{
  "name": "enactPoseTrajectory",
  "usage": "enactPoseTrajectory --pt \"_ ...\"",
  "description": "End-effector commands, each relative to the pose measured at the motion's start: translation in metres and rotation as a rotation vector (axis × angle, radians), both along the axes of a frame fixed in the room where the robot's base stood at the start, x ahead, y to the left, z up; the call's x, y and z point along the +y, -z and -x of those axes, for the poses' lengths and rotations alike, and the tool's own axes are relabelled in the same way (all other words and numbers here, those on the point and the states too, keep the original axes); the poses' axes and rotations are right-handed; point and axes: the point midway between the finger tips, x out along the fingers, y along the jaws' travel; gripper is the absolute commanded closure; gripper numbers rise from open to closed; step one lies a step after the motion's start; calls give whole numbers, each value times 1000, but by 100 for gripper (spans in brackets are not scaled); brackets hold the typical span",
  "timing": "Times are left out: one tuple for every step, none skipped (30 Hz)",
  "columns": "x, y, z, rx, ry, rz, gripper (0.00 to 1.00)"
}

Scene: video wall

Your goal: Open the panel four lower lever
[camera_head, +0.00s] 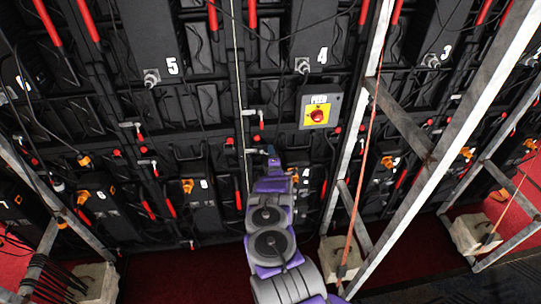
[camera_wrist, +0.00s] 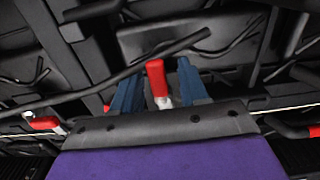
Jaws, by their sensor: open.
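Panel four (camera_head: 335,35) is black with a white "4" and hangs at the top, right of centre. My gripper (camera_head: 272,151) reaches up to the wall below and left of its number. In the wrist view, my open gripper (camera_wrist: 158,72) has one blue finger on each side of a red-handled lever (camera_wrist: 156,78). The lever has a pale base and stands between the fingers; contact cannot be told. In the head view, a pale lever arm (camera_head: 250,151) shows just left of my gripper. Another lever (camera_head: 249,112) with a red tip sits above it.
Grey metal struts (camera_head: 450,125) cross on the right. Black cables hang over the wall, and one crosses the wrist view (camera_wrist: 130,70). Another red-tipped lever (camera_wrist: 45,123) is at left there.

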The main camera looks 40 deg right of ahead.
Motion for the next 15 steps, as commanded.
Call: enactPoseTrajectory --pt "0 0 1 0 1 0 56" --pt "0 0 2 1 1 -1 56" --pt "1 0 4 1 1 -1 56" --pt "2 0 5 1 1 -1 56" --pt "3 -1 7 1 1 -1 56" --pt "4 -2 10 -1 1 1 56" --pt "6 -2 12 -2 1 1 56" --pt "8 -3 15 -2 1 1 56" --pt "12 -2 20 -1 2 -1 56" --pt "14 -1 23 1 1 -3 56" --pt "17 -2 26 1 1 -3 56" --pt "19 -2 32 1 2 0 56" --pt "21 -2 36 1 3 0 56" --pt "24 -1 40 2 2 -2 56" --pt "29 0 45 4 1 -3 56"
